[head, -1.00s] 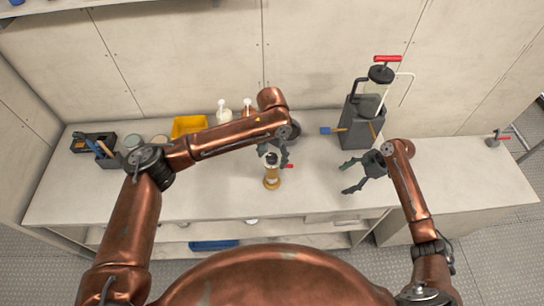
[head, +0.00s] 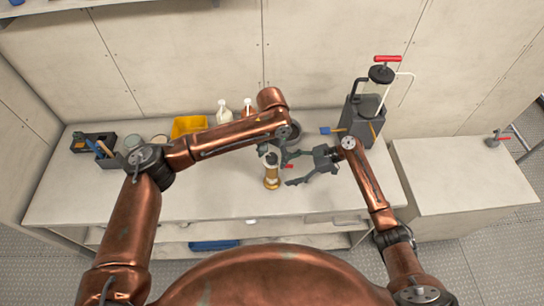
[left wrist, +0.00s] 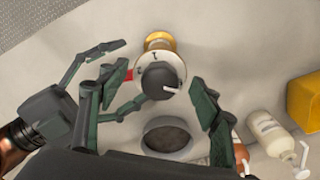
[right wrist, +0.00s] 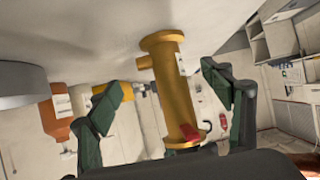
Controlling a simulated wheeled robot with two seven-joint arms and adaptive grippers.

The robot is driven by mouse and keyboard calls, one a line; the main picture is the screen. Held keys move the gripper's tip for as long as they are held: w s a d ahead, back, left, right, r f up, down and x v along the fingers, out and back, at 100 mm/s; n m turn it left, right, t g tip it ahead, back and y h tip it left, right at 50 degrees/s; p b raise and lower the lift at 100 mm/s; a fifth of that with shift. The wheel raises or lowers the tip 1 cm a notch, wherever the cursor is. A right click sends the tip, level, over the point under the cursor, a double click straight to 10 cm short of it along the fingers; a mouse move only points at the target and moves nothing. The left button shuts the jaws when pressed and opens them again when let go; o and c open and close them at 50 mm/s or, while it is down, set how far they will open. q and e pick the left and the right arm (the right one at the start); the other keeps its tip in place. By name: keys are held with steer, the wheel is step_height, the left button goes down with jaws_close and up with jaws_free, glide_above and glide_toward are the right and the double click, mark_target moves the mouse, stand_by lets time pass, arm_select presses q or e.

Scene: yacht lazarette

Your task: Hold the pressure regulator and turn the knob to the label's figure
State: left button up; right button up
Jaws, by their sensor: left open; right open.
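The pressure regulator (head: 271,178) stands upright on the bench, with a brass body. In the left wrist view its dark knob (left wrist: 160,80) sits on a white dial (left wrist: 147,61) with dark marks too small to read. My left gripper (left wrist: 152,100) is open above, its fingers on either side of the knob. My right gripper (head: 288,168) is open and comes from the right, level with the regulator. In the right wrist view the brass body (right wrist: 176,95) lies between its spread fingers, with a red part near. A small pale label (right wrist: 182,64) shows on the body, unreadable.
A yellow bin (head: 188,126), bottles (head: 223,112) and a dark tool caddy (head: 94,142) stand behind and left. A dark device with a red handle (head: 388,58) stands at the back right, with a blue brush beside it. The front of the bench is clear.

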mark_target(275, 175)
steer(key=shift+x, duration=3.3)
steer(key=c, duration=0.9)
steer(key=o, duration=1)
steer(key=shift+o, duration=0.2)
steer(key=shift+d, duration=0.15)
steer(key=shift+d+r, duration=0.35)
steer(key=shift+d, duration=0.15)
steer(key=shift+a+f, duration=0.1)
steer(key=shift+a, duration=0.1)
steer(key=shift+a+f, duration=0.2)
steer(key=shift+a, duration=0.15)
